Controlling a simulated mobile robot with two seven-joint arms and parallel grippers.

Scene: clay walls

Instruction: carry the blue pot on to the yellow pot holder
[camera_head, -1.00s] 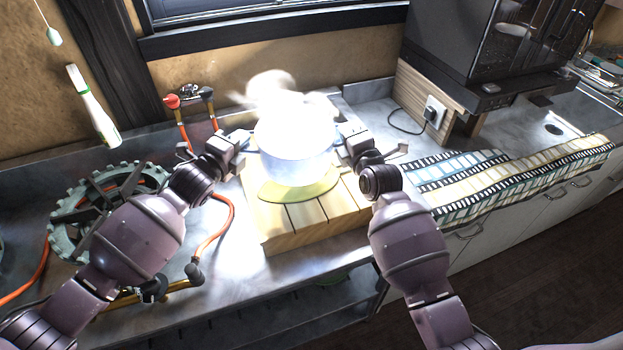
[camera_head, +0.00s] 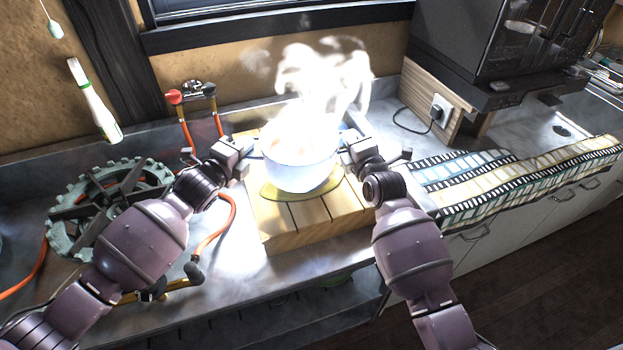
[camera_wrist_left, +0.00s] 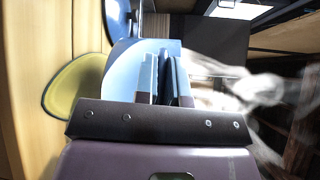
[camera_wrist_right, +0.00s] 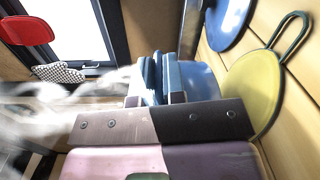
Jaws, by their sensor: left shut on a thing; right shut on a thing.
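My left gripper (camera_head: 250,150) is shut on the pot's left handle. My right gripper (camera_head: 343,148) is shut on its right handle. A gap seems to separate pot and holder, but its size is unclear.
A flat blue disc (camera_wrist_right: 229,20) lies on the board behind the yellow holder. The slatted wooden board (camera_head: 288,232) stands on the metal counter. A toothed green ring (camera_head: 65,220) and orange hoses are at left, a patterned cloth (camera_head: 500,185) at right.

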